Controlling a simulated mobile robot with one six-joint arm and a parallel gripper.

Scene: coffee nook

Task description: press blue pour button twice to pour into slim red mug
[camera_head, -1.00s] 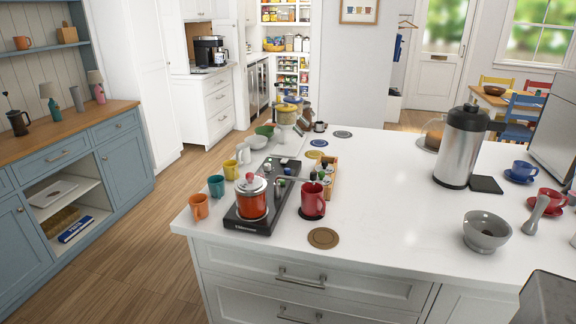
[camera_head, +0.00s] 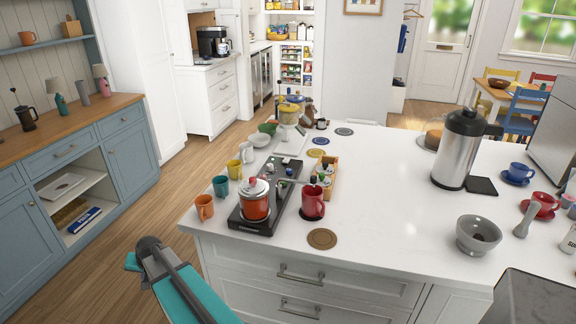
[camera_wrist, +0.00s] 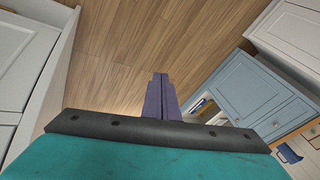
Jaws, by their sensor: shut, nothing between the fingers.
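A red mug (camera_head: 313,204) stands on the white island just right of a black appliance base (camera_head: 244,226), close to a thin metal spout. It looks like the slim one. Small buttons or knobs sit further back on the appliance, too small to tell which is the blue pour button. A red pot with a lid (camera_head: 255,207) stands on the front of the base. My gripper (camera_wrist: 160,86) shows in the wrist view with its purple fingers together, empty, over the wooden floor, well away from the island. In the head view my teal arm is at the lower left.
Orange (camera_head: 204,208), teal (camera_head: 220,187) and yellow (camera_head: 234,170) mugs line the island's left edge. A wooden box (camera_head: 328,181) stands behind the red mug. A brown coaster (camera_head: 322,239) lies in front. A blue cabinet (camera_head: 135,165) stands left across open floor.

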